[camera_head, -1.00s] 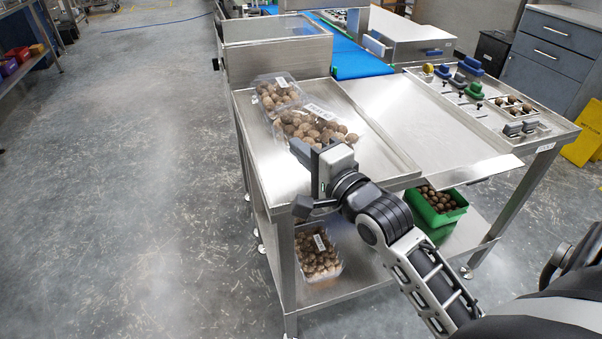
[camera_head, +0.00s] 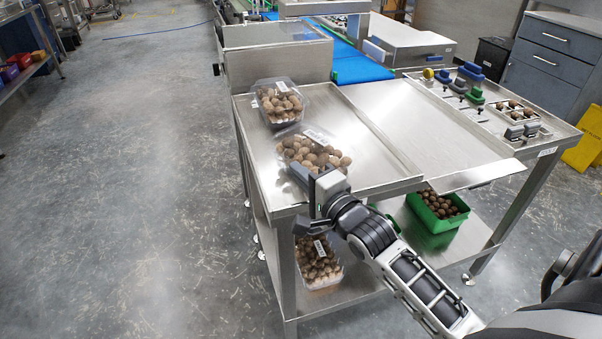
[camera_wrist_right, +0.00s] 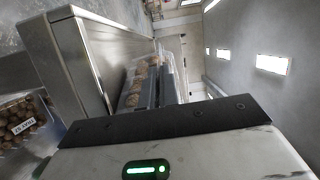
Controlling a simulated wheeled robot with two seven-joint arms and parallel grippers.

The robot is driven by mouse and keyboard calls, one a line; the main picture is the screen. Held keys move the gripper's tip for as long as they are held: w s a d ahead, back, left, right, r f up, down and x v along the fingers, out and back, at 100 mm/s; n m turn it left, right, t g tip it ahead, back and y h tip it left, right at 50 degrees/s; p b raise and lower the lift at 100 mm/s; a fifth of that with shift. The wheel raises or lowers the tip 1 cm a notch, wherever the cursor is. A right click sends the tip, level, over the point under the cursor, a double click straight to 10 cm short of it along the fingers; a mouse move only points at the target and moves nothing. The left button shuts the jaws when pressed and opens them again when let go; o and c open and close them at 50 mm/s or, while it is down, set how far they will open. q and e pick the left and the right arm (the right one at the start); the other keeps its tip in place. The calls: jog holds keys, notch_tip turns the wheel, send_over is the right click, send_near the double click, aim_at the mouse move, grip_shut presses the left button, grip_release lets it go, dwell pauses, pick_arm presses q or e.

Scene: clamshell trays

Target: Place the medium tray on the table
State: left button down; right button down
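A clear clamshell tray of brown mushrooms (camera_head: 312,152), with a white label, is at the front left of the steel table (camera_head: 375,178). I take it for the medium tray. My right gripper (camera_head: 312,180) is at its near edge, with the fingers close together and seemingly shut on that edge. The tray also shows beyond the dark fingers in the right wrist view (camera_wrist_right: 133,82). I cannot tell whether its base touches the table top. A second clamshell tray (camera_head: 280,102) sits just behind it. My left gripper is not in view.
On the lower shelf are another mushroom tray (camera_head: 318,262) and a green crate of mushrooms (camera_head: 438,212). A raised ledge divides the table top; the plate to its right (camera_head: 420,118) is bare. A blue conveyor (camera_head: 358,66) lies behind.

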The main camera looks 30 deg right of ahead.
jog(key=c, duration=1.6)
grip_release()
jog(key=shift+c, duration=0.2)
jog(key=s, duration=1.2)
jog(key=s+a+f+n+g+y, duration=0.1)
jog(key=s+a+f+n+g, duration=0.2)
jog(key=a+f+n, duration=0.4)
jog(key=s+a+f+n+g+y, duration=0.1)
jog(key=s+a+f+n+g, duration=0.2)
jog(key=a+f+n, duration=0.4)
notch_tip(320, 180, down, 2)
jog(key=n+g, duration=0.1)
jog(key=n, duration=0.3)
jog(key=shift+s+f+n, duration=0.15)
jog(key=shift+s+n, duration=0.1)
jog(key=shift+n, duration=0.15)
